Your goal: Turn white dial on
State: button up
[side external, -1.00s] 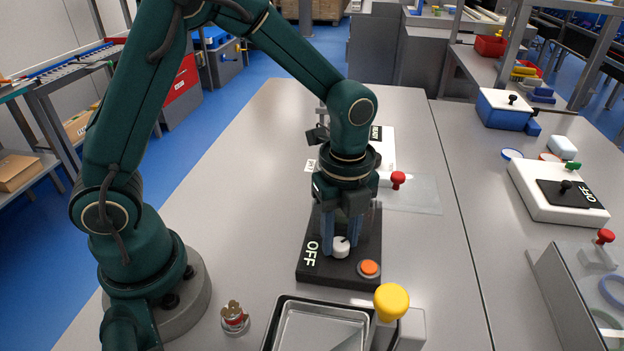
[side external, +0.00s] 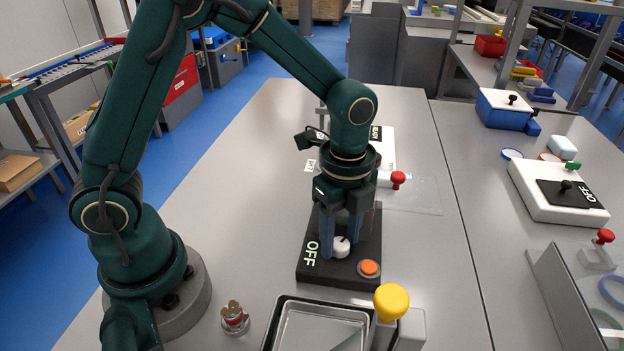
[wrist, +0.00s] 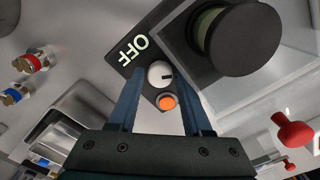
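The white dial (side external: 341,248) is a small round knob with a dark mark, on a black panel (side external: 318,271) lettered OFF. It also shows in the wrist view (wrist: 157,80), with its dark mark toward the right. My gripper (side external: 341,242) points down over the panel, with its two blue fingers on either side of the dial. In the wrist view my gripper (wrist: 159,71) is open, with gaps between the fingers and the dial. I cannot tell whether a finger touches it.
An orange button (side external: 369,268) sits on the panel close to the dial. A metal tray (side external: 280,318) and a yellow knob (side external: 391,302) stand in front. A red knob (side external: 398,180) is behind right. The table left of the panel is clear.

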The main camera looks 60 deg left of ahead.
jog(key=shift+o, duration=0.6)
